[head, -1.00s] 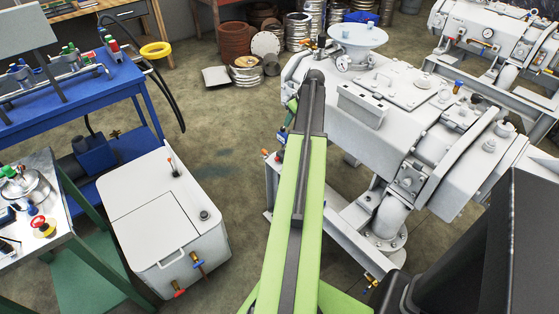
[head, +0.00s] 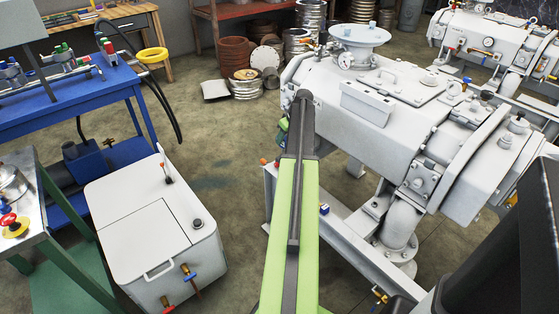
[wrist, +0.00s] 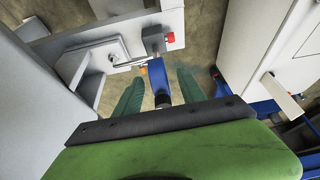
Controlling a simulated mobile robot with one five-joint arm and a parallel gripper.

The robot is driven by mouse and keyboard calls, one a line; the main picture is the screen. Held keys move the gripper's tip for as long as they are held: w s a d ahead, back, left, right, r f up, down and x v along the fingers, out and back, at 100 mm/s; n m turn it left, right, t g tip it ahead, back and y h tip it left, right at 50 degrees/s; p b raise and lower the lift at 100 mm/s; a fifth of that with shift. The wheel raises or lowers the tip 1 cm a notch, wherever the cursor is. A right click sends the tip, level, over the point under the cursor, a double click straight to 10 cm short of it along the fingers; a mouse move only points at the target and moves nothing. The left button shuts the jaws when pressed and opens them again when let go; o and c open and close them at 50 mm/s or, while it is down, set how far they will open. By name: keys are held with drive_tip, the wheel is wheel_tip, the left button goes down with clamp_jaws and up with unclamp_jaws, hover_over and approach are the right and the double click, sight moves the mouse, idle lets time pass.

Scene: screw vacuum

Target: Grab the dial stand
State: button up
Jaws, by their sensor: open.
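I cannot surely single out the dial stand. In the wrist view, a grey block with a red knob (wrist: 155,40) and a thin silver rod (wrist: 128,62) sit ahead of my gripper, beside pale machine parts. These may belong to it. My gripper (wrist: 160,76) is open, its two green fingers apart. A blue upright piece with an orange end (wrist: 159,84) shows between the fingers; I cannot tell whether they touch it. In the head view my arm hides most of the gripper, beside the near end of the large white vacuum pump (head: 375,105).
A white cabinet (head: 140,225) with a lever stands on the floor to the left. The pump's pale frame (head: 340,245) is to the right. Pots and metal rings stand at the back. Open floor lies between cabinet and pump.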

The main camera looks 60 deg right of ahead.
sight(283, 151)
drive_tip(key=b+x, duration=0.4)
drive_tip(key=x, duration=0.1)
drive_tip(key=shift+w+f+b, duration=0.1)
drive_tip(key=shift+f+b, duration=0.05)
drive_tip(key=shift+b, duration=0.15)
drive_tip(key=shift+r, duration=0.2)
drive_tip(key=shift+c, duration=0.5)
clamp_jaws()
